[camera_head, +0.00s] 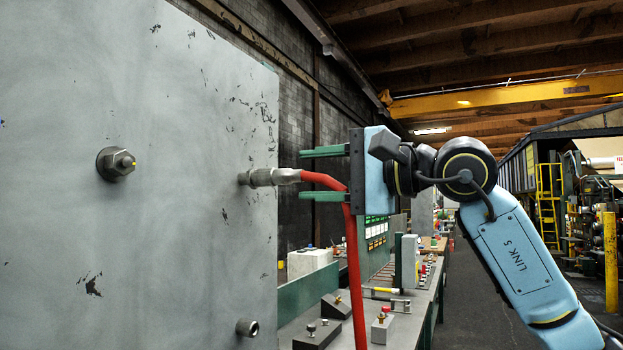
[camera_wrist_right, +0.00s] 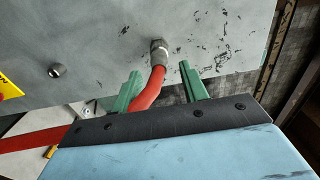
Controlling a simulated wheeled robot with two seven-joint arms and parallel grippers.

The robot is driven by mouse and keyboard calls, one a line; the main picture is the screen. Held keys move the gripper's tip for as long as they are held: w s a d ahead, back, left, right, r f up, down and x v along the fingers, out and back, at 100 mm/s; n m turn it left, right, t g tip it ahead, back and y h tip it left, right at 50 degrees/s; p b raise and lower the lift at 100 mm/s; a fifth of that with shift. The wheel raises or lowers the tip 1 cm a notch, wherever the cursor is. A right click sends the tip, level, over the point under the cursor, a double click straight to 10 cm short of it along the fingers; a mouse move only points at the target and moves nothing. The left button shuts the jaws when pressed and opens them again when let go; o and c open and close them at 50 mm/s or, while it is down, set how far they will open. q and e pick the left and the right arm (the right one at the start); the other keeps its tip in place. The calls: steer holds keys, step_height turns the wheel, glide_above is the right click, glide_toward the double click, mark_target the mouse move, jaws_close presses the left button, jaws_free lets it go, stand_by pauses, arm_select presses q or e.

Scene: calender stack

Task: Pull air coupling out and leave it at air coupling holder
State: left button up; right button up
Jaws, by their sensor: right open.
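The air coupling (camera_head: 268,177) is a metal fitting seated in the grey panel, with a red hose (camera_head: 355,270) running from it and hanging down. It also shows in the right wrist view (camera_wrist_right: 159,52). My right gripper (camera_head: 302,175) is open, its two green fingers pointing at the panel, one above and one below the red hose just behind the coupling. In the right wrist view the fingers stand on either side of the hose, apart from it on the right side. My left gripper is not in view. I cannot identify the air coupling holder with certainty.
The grey panel (camera_head: 180,240) fills the left, with a hex fitting (camera_head: 115,163) and a lower metal socket (camera_head: 247,327) sticking out. Below right is a bench with a dark block (camera_head: 317,335) and a small grey block (camera_head: 382,327). Aisle floor is clear beyond.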

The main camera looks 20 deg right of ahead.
mark_target(302, 174)
steer(key=p+x, duration=0.1)
steer(key=x, duration=0.2)
steer(key=shift+s+a, duration=0.1)
steer(key=shift+a, duration=0.15)
steer(key=shift+p+x, duration=0.45)
steer(key=shift+x, duration=0.5)
steer(key=shift+w+a, duration=0.15)
steer(key=shift+w, duration=0.15)
steer(key=shift+w+a, duration=0.25)
steer(key=shift+w, duration=0.15)
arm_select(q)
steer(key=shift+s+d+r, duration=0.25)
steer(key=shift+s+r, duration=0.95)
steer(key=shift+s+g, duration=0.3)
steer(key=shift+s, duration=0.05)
arm_select(e)
jaws_close()
